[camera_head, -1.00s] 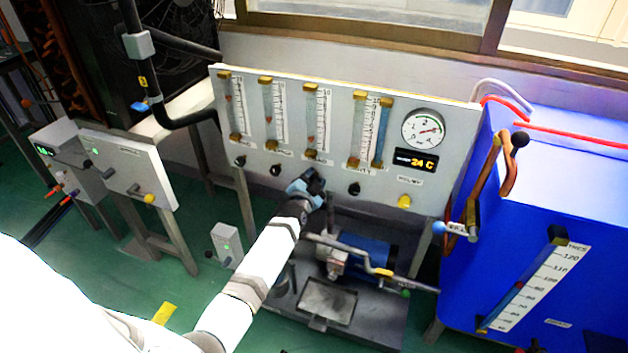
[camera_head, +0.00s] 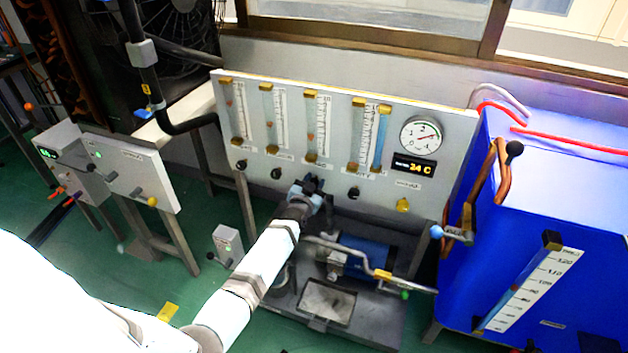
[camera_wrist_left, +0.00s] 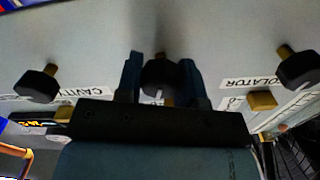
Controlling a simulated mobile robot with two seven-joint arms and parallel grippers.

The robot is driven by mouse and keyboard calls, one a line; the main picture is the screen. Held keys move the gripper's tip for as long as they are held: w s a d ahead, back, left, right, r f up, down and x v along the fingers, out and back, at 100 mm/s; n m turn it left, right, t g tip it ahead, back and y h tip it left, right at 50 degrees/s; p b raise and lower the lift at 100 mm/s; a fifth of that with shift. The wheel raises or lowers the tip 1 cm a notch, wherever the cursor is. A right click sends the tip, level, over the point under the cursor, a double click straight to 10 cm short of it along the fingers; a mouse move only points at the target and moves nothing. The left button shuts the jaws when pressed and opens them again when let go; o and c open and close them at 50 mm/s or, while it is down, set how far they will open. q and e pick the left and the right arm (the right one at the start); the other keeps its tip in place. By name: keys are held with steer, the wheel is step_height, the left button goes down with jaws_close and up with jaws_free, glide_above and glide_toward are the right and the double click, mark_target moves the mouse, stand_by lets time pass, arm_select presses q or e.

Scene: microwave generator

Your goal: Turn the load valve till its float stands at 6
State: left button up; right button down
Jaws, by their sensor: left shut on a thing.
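The grey panel (camera_head: 455,150) carries several upright flow tubes, each with a dark valve knob below. My left gripper (camera_head: 312,183) reaches the knob under the third tube (camera_head: 318,120) from the left and hides most of it. In the left wrist view this dark knob (camera_wrist_left: 160,75) sits between my two fingers, which are shut on it. Its own label is hidden; neighbouring labels end in "OLATOR" and read "CAVITY". A small reddish float (camera_head: 311,137) shows low in the third tube; its exact reading is too small to tell. My right gripper is out of view.
Neighbouring knobs stand close by on the left (camera_head: 276,174) and right (camera_head: 353,194). A round gauge (camera_head: 420,134) and a display reading 24 C (camera_head: 413,166) are at the panel's right. A blue pump (camera_head: 365,252) with pipes lies below; a blue tank (camera_head: 575,220) stands right.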

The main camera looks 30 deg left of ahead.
arm_select(q)
steer(key=n, duration=0.2)
steer(key=shift+n+p, duration=0.3)
steer(key=shift+n, duration=1.3)
steer(key=o, duration=0.9)
steer(key=shift+o, duration=0.2)
